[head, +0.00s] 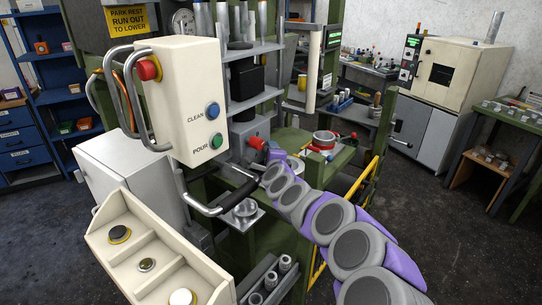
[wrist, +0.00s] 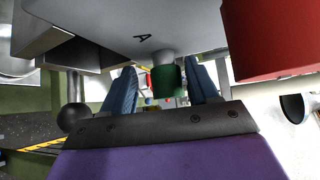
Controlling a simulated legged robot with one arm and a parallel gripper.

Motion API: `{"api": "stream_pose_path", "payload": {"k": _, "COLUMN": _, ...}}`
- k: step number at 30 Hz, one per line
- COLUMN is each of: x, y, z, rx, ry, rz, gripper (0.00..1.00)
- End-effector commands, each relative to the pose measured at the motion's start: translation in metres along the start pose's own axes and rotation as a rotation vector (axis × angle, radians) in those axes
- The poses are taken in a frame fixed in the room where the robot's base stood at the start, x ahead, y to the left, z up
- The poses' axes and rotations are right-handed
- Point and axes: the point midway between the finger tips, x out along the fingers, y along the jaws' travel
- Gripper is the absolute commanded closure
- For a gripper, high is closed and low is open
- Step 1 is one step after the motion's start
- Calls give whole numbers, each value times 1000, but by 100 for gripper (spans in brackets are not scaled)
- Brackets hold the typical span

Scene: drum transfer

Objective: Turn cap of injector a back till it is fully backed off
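In the wrist view a grey housing marked with the letter A (wrist: 142,38) fills the top, and a green cylindrical cap (wrist: 168,78) sticks out of it on a pale collar. My gripper (wrist: 163,85) has its two blue fingers apart, one on each side of the cap. A gap shows between the left finger and the cap; the right finger is closer, and I cannot tell if it touches. In the head view my purple and grey arm reaches into the machine near a grey box with a red knob (head: 257,143). The green cap cannot be made out there.
A large red block (wrist: 275,38) is close on the right in the wrist view, and a dark ball knob (wrist: 74,117) is at the left. A white control box (head: 180,100) and a black-gripped handle (head: 235,195) stand left of my arm.

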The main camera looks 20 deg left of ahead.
Motion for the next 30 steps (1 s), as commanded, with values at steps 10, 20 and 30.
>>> {"api": "stream_pose_path", "payload": {"k": 10, "x": -7, "y": -4, "z": -4, "rx": 3, "ry": 3, "rz": -5, "gripper": 41}}
{"api": "stream_pose_path", "payload": {"k": 20, "x": -39, "y": -4, "z": -2, "rx": 4, "ry": 0, "rz": -2, "gripper": 41}}
{"api": "stream_pose_path", "payload": {"k": 30, "x": -78, "y": -2, "z": -2, "rx": 3, "ry": 2, "rz": -2, "gripper": 41}}
